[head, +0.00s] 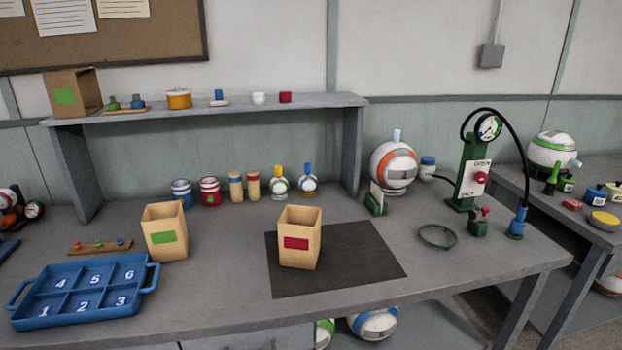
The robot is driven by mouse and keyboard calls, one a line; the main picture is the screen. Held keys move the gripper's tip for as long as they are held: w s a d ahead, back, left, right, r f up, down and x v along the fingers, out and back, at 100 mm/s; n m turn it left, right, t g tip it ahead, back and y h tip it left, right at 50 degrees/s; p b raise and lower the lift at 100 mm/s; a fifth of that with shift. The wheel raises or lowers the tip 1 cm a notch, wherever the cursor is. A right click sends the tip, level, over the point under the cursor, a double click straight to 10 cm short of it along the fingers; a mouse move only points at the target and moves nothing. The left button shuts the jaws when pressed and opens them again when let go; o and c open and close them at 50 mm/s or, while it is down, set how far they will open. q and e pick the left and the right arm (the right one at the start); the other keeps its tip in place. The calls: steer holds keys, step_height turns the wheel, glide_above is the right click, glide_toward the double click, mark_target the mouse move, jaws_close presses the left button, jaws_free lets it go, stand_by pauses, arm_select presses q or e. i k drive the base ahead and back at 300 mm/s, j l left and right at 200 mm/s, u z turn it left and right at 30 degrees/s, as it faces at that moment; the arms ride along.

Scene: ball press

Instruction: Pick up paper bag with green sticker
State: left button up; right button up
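A tan paper bag with a green sticker (165,232) stands upright and open on the table, left of the middle, right of the blue tray. Another tan box-like bag with a green sticker (73,93) stands at the left end of the raised shelf. A third paper bag, with a red sticker (300,238), stands open on the black mat. The inside of the bags cannot be made out clearly. Neither of my grippers shows in the head view.
The blue numbered tray (155,279) lies at the table's front left. A small rack with coloured pegs (100,246) lies behind it. Cans and bottles stand under the shelf (230,108). A green pump with a gauge (472,172) stands right. The black mat (365,262) is partly clear.

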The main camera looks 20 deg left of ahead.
mark_target(165, 227)
steer(key=u, duration=1.55)
steer(key=i+j, duration=0.1)
steer(key=j, duration=0.2)
steer(key=i+j, duration=0.1)
steer(key=j, duration=0.15)
steer(key=i+j, duration=0.1)
steer(key=j, duration=0.2)
steer(key=i+j+z, duration=0.15)
steer(key=j, duration=0.15)
steer(key=j+z, duration=0.1)
steer(key=j, duration=0.2)
steer(key=i+j+z, duration=0.15)
steer(key=j, duration=0.2)
